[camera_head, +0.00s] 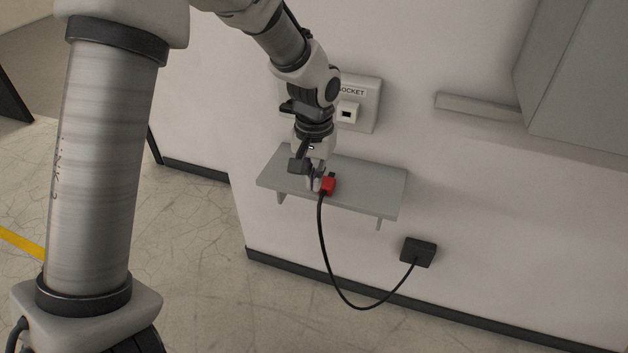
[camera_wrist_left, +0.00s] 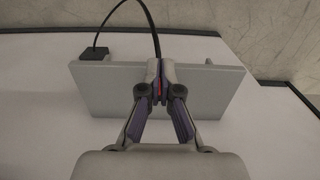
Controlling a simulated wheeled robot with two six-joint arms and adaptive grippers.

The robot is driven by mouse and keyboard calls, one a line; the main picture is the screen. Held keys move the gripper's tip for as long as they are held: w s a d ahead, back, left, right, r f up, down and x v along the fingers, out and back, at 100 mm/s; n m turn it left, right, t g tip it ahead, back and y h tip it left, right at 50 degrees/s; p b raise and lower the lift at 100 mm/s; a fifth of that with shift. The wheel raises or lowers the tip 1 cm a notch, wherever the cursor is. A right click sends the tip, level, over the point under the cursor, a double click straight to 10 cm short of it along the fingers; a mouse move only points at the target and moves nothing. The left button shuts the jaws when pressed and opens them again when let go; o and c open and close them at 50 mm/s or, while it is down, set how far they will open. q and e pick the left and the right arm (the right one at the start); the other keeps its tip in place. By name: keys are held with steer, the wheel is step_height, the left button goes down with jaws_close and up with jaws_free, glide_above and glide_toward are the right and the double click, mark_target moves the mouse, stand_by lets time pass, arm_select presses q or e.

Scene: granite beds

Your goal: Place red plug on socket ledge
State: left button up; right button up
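The red plug (camera_head: 328,186) is at my left gripper's fingertips, over the front part of the grey ledge (camera_head: 376,188) in the head view. My left gripper (camera_head: 319,181) points down with its fingers closed around the plug. I cannot tell whether the plug touches the ledge. The wall socket (camera_head: 347,114) is above the ledge, partly hidden by my left arm. My right gripper is not in view.
A black cable (camera_head: 326,262) hangs from the plug in a loop to a black box (camera_head: 418,251) on the wall, lower right. A grey cabinet (camera_head: 580,80) and a small bar (camera_head: 478,107) are at upper right. The ledge's right side is bare.

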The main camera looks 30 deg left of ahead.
arm_select(q)
steer(key=o, duration=1.1)
steer(key=shift+w+n, duration=0.1)
steer(key=shift+n, duration=0.4)
steer(key=shift+c, duration=0.2)
steer(key=t+y+p, duration=0.1)
steer(key=t+p, duration=0.2)
steer(key=t, duration=0.2)
glide_above(327, 185)
steer(key=s, duration=0.1)
steer(key=shift+a+r, duration=0.1)
steer(key=shift+a, duration=0.05)
steer(key=shift+s+d+f+m+g+p, duration=0.3)
steer(key=shift+s+f+m+p, duration=0.25)
steer(key=shift+p, duration=0.45)
steer(key=shift+s+a+f, duration=0.1)
steer(key=shift+f, duration=0.3)
